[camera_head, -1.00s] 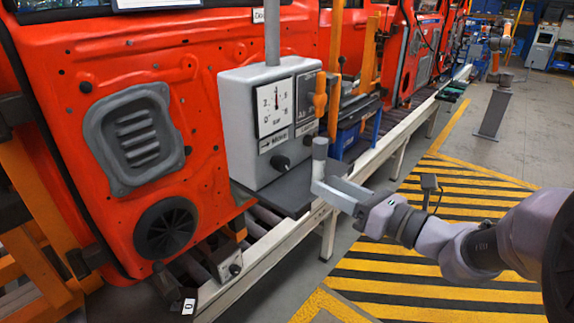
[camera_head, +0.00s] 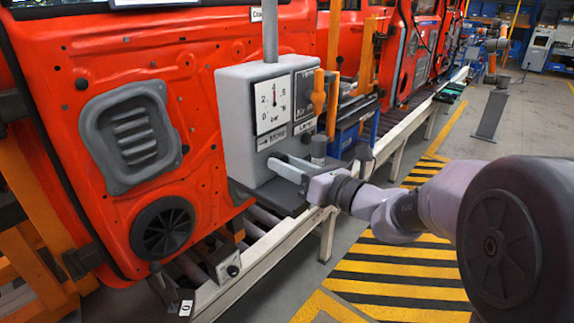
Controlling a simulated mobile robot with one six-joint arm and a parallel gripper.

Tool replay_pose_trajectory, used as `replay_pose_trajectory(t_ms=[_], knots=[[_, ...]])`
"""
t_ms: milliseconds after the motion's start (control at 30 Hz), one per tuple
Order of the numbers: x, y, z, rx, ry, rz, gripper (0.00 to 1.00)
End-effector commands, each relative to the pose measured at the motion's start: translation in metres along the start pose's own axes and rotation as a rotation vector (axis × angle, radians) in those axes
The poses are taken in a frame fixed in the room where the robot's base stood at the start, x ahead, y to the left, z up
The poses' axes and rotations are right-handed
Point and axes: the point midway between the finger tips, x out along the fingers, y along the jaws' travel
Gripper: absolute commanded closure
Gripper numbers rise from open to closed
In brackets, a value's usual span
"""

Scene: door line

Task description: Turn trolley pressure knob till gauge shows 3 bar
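The grey control box (camera_head: 237,125) stands on the trolley in front of the red door. Its white gauge (camera_head: 272,106) has its needle pointing roughly straight up; the exact reading is too small to tell. The label "Motive" or similar (camera_head: 271,137) sits below the gauge. My gripper (camera_head: 280,163) is at the lower front of the box, where the black pressure knob was visible earlier. Its fingers hide the knob. I cannot tell whether they are around it, touching it or closed on it.
An orange handle (camera_head: 318,93) is on the box's right side beside a dark panel. The white rail (camera_head: 262,262) runs along the line. Striped floor (camera_head: 400,280) lies clear at right.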

Motion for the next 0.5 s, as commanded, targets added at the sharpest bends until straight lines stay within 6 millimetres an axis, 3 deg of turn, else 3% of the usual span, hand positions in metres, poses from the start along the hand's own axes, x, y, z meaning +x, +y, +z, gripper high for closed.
replay_pose_trajectory(t_ms=[33, 133, 500], knots=[[-0.0001, 0.0000, 0.0000, 0.000, 0.000, 0.000, 0.82], [-0.0002, 0.0000, 0.0000, 0.000, 0.000, 0.000, 1.00], [-0.0003, -0.0004, -0.0022, -0.074, -0.004, 0.001, 1.00]])
